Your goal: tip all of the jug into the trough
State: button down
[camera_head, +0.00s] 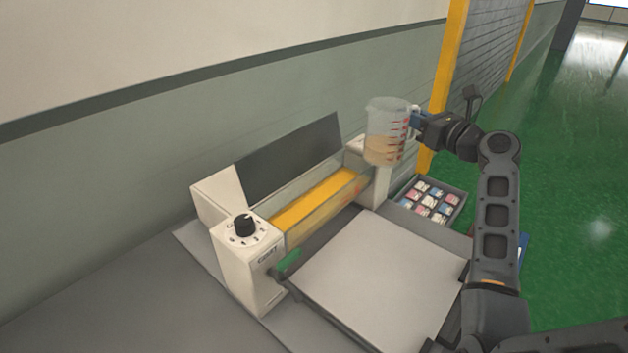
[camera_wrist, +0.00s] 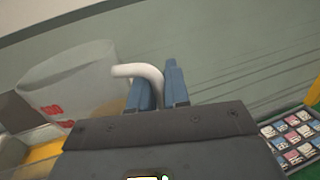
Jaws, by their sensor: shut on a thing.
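The jug (camera_head: 388,125) is clear with red markings and holds a pale tan substance in its lower part. It is upright, raised above the right end of the trough. My gripper (camera_head: 417,122) is shut on the jug's handle from the right. In the wrist view the blue fingers (camera_wrist: 158,88) close on the white handle, and the jug (camera_wrist: 70,85) is at the left. The trough (camera_head: 318,202) is a long clear-walled channel with a yellow-orange inside, between white end housings.
A dark panel (camera_head: 290,160) stands behind the trough. A black knob (camera_head: 244,224) tops the left housing. A pale flat plate (camera_head: 378,268) lies in front. A tray of small packets (camera_head: 430,199) sits to the right, below my arm. A wall runs behind.

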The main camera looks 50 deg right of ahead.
aim_at(380, 99)
jog(key=shift+a+r, duration=0.1)
jog(key=shift+r, duration=0.05)
jog(key=shift+w+a+r+n, duration=0.1)
jog(key=shift+a+r+n, duration=0.3)
jog(key=shift+r+n, duration=0.4)
jog(key=shift+w+a+r+n+g, duration=0.2)
jog(key=shift+w+a+r+n, duration=0.05)
jog(key=shift+a+n, duration=0.4)
jog(key=shift+w+a+r+n+g, duration=0.2)
jog(key=shift+w+a+r+n, duration=0.1)
jog(key=shift+a+n, duration=0.25)
jog(key=shift+w+a+r+n+g, duration=0.25)
jog(key=shift+a+n, duration=0.3)
jog(key=shift+n, duration=0.15)
jog(key=shift+w+a+r+n, duration=0.2)
jog(key=shift+a+n, duration=0.25)
jog(key=shift+a, duration=0.05)
jog(key=shift+w+a+r+n, duration=0.2)
jog(key=shift+a+n, duration=0.25)
jog(key=shift+w+a+r+n+g+h, duration=0.15)
jog(key=shift+a+n+h, duration=0.05)
jog(key=shift+a+n, duration=0.15)
jog(key=shift+w+a+r+n+g+h, duration=0.1)
jog(key=shift+a+r+n+h, duration=0.05)
jog(key=shift+a+n+h, duration=0.15)
jog(key=shift+w+a+r+n+b, duration=0.2)
jog(key=shift+a+n+b, duration=0.1)
jog(key=shift+n+b, duration=0.35)
